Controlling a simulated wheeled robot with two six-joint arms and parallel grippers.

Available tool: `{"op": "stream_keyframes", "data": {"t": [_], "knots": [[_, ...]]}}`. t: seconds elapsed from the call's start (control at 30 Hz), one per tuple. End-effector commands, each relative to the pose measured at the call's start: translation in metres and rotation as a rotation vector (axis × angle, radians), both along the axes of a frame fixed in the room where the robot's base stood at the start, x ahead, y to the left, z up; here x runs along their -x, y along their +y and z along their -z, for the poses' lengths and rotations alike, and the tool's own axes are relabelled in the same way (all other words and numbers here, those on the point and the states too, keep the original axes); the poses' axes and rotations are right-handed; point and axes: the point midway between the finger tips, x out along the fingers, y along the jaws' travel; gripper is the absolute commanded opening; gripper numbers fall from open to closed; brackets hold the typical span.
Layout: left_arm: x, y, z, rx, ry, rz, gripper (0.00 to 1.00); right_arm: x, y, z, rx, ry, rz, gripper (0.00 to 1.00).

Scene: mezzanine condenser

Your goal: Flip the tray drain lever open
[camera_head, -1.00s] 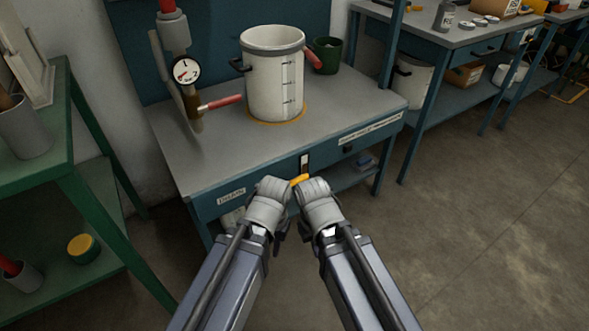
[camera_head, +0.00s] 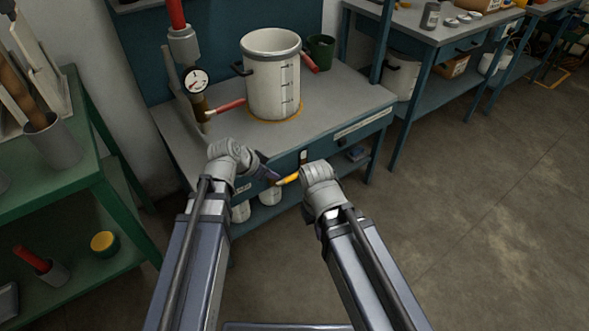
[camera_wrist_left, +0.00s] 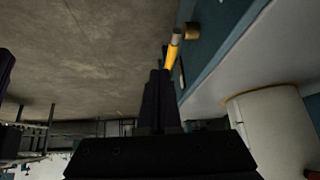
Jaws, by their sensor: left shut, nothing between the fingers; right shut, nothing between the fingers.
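The yellow lever (camera_head: 288,179) shows at the front of the workbench, between my two hands. In the left wrist view the yellow lever (camera_wrist_left: 173,50) has a grey end by a brass fitting (camera_wrist_left: 192,31) on the blue bench front. My left gripper (camera_head: 272,175) is shut and empty, its dark fingers pointing right towards the lever. In the left wrist view its fingertips (camera_wrist_left: 159,74) are close to the lever's lower end; I cannot tell whether they touch. My right gripper (camera_head: 306,177) is shut beside the lever's right end, its fingers mostly hidden by the hand.
On the workbench (camera_head: 340,105) stand a white pot (camera_head: 271,75), a dark green cup (camera_head: 321,50) and a pipe with a gauge (camera_head: 195,82) and red handle (camera_head: 228,105). A green shelf (camera_head: 60,185) stands close on the left. Open floor (camera_head: 470,230) lies to the right.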

Motion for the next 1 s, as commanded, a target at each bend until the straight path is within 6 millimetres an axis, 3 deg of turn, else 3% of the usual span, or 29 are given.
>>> {"op": "stream_keyframes", "data": {"t": [0.2, 0.4, 0.77, 1.0], "knots": [[-0.025, -0.016, -0.019, 0.009, -0.179, 0.13, 0.0, 0.0, 0.0, 0.0, 0.0, 0.0, 0.0, 0.0], [-0.031, -0.02, -0.025, 0.007, -0.234, 0.165, 0.0, 0.0, 0.0, 0.0, 0.0, 0.0, 0.0, 0.0], [-0.031, -0.021, -0.024, 0.007, -0.234, 0.165, 0.0, 0.0, 0.0, 0.001, 0.0, 0.0, 0.0, 0.0], [-0.039, -0.027, -0.013, 0.006, -0.234, 0.165, 0.0, 0.0, 0.0, 0.013, 0.002, -0.001, -0.001, 0.0]]}}
